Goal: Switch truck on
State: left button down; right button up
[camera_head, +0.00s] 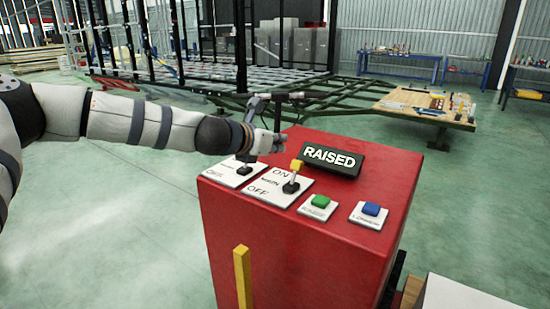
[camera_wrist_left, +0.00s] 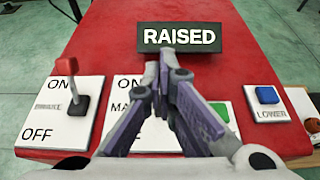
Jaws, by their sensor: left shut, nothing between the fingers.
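The red console (camera_head: 310,250) carries a plate marked ON, MAIN and OFF. Its yellow-knobbed main switch (camera_head: 297,165) stands upright, with the knob toward the ON side in the head view. My left gripper (camera_head: 277,145) is shut and empty above the console, behind and left of the yellow knob. In the left wrist view, its closed fingers (camera_wrist_left: 168,65) hide the main lever and much of its plate (camera_wrist_left: 127,90). A red-knobbed switch (camera_wrist_left: 77,75) on another ON/OFF plate is at left; its knob is hidden by my gripper in the head view. My right gripper is out of view.
A RAISED display (camera_head: 332,158) stands at the console's back. A green button (camera_head: 320,201) and a blue LOWER button (camera_head: 371,209) are right of the switches. A yellow post (camera_head: 243,275) stands in front. The trailer frame (camera_head: 350,95) is behind.

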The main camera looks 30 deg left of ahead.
pick_arm(q)
jog(key=r, duration=0.1)
jog(key=r+p, duration=0.1)
jog(key=r, duration=0.3)
jog(key=shift+s+a+r, duration=0.1)
jog(key=shift+s+r, duration=0.05)
jog(key=shift+s, duration=0.1)
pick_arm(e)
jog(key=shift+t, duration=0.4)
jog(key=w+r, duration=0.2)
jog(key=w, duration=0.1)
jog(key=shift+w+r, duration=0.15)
